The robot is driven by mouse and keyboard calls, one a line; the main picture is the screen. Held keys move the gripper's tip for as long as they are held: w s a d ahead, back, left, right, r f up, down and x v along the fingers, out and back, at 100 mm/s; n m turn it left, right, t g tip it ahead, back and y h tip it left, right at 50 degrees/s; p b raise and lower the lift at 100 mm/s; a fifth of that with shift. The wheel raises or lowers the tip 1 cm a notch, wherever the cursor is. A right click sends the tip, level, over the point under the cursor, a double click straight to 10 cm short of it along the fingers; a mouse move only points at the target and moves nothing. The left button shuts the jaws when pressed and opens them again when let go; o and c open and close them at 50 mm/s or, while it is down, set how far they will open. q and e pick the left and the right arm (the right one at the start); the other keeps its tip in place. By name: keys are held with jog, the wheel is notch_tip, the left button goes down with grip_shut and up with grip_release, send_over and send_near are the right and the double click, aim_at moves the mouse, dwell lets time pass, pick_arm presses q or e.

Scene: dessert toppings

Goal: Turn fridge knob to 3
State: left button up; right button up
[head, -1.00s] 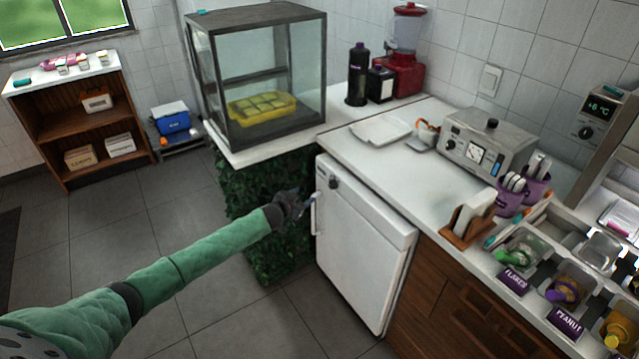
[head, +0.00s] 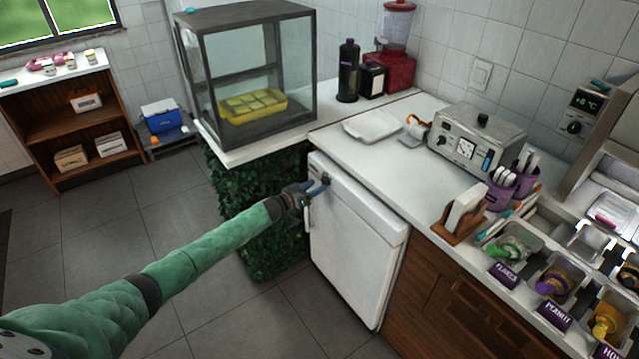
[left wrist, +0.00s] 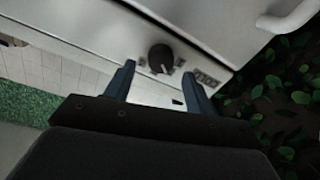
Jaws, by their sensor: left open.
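The white fridge (head: 355,250) stands under the counter, its door shut. Its black round knob (head: 325,179) is at the top left of the door front, and it also shows in the left wrist view (left wrist: 160,58) with a light pointer mark; the markings around it are too small to read. My left gripper (head: 318,188) is at the knob. In the left wrist view the open fingers (left wrist: 160,82) stand to either side of and a little short of the knob, apart from it. My right gripper is not in view.
A fridge handle (left wrist: 290,18) and a small display (left wrist: 206,78) are near the knob. A leafy green panel (head: 262,215) borders the fridge on the left, below a glass case (head: 215,75). The floor in front is clear.

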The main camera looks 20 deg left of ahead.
aim_at(325, 182)
pick_arm(q)
jog(key=shift+x, duration=1.45)
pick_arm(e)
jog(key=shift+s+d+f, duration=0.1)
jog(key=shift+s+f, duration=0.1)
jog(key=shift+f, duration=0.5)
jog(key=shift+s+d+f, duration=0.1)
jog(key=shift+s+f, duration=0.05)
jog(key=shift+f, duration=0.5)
pick_arm(q)
jog(key=c, duration=1)
jog(key=shift+f, duration=0.1)
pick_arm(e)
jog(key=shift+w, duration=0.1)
